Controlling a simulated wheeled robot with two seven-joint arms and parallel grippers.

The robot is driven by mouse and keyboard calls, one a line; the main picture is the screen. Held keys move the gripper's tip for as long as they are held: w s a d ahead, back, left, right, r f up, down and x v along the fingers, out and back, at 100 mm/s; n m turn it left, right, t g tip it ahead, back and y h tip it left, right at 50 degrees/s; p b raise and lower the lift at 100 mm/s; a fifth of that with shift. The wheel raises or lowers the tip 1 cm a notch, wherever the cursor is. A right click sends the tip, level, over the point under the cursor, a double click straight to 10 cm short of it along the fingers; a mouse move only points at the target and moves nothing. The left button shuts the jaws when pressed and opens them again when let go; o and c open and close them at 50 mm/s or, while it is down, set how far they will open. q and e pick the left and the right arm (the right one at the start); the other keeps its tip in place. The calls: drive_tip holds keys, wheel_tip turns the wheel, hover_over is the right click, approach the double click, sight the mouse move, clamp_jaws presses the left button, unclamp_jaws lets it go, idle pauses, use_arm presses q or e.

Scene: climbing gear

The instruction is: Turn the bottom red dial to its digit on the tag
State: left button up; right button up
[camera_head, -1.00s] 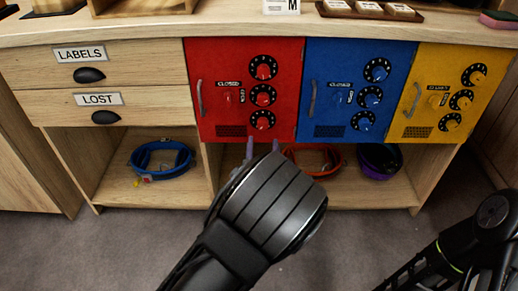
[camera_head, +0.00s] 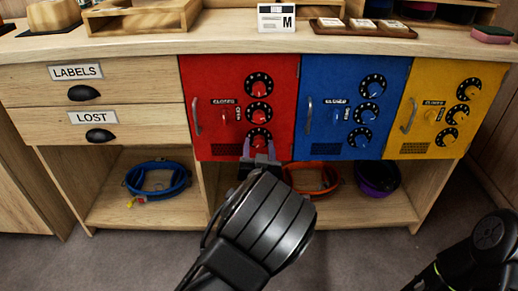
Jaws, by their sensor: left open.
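The red door (camera_head: 222,85) carries a column of three black dials with red knobs. The bottom red dial (camera_head: 260,136) is partly covered at its lower edge by my left gripper (camera_head: 258,146). The left gripper is open, with one pale purple finger at each side of the dial's lower part. I cannot tell whether the fingers touch the knob. The knob's exact digit is too small to read. A white tag (camera_head: 276,18) stands on the countertop and shows a large M; its smaller print is unreadable. My right gripper is out of view; only part of that arm shows at lower right.
A blue door (camera_head: 318,75) and a yellow door (camera_head: 424,85) with similar dials stand to the right. A red handle (camera_head: 223,116) sits beside the red dials. Floor in front is clear.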

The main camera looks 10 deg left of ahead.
use_arm(q)
drive_tip(key=shift+w, duration=0.2)
clamp_jaws()
idle(0.5)
